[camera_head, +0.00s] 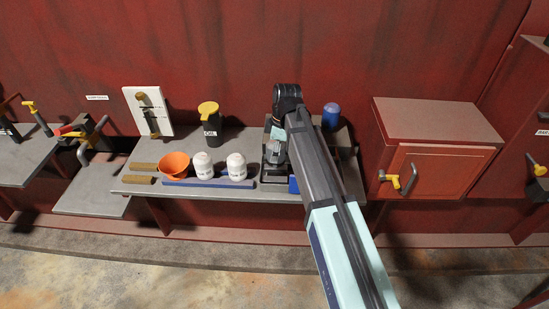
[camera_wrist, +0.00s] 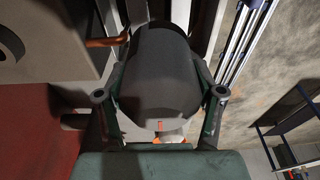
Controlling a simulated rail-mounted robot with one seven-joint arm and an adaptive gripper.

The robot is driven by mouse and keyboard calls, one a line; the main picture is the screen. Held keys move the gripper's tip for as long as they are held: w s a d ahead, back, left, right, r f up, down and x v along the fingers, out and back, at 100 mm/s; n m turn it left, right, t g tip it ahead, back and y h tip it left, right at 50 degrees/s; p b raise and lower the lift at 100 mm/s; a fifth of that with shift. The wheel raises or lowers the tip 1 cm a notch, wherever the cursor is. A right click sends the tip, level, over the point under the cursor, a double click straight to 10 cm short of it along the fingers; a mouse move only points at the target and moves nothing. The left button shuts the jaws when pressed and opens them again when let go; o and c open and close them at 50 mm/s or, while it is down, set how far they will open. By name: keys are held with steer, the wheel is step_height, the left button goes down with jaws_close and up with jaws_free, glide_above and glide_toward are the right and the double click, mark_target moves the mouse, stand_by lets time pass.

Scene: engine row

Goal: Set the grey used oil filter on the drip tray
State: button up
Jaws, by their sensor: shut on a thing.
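The grey used oil filter (camera_wrist: 160,75) fills the middle of the wrist view, a dark grey rounded cylinder. My gripper (camera_wrist: 161,95) is shut on it, with one finger on each side. In the head view my gripper (camera_head: 275,150) is above the right part of the grey bench, mostly hidden by my arm. A black tray (camera_head: 270,172), which looks like the drip tray, lies under it on the bench. My arm hides much of that tray, and I cannot tell whether the filter touches it.
On the bench (camera_head: 135,185) stand two white filters (camera_head: 203,165) (camera_head: 236,167), an orange funnel (camera_head: 175,165), a yellow-topped oil can (camera_head: 209,122) and a blue-capped cylinder (camera_head: 331,117). A blue bar (camera_head: 208,184) lies along the front. A red cabinet (camera_head: 440,165) is at right.

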step_height(320, 180, down, 4)
steer(key=shift+r+p, duration=0.2)
steer(key=shift+p, duration=0.3)
steer(key=shift+f, duration=0.2)
steer(key=shift+f, duration=0.35)
steer(key=shift+f, duration=0.25)
steer(key=o, duration=1.7)
steer(key=shift+o, duration=0.2)
steer(key=shift+r, duration=0.1)
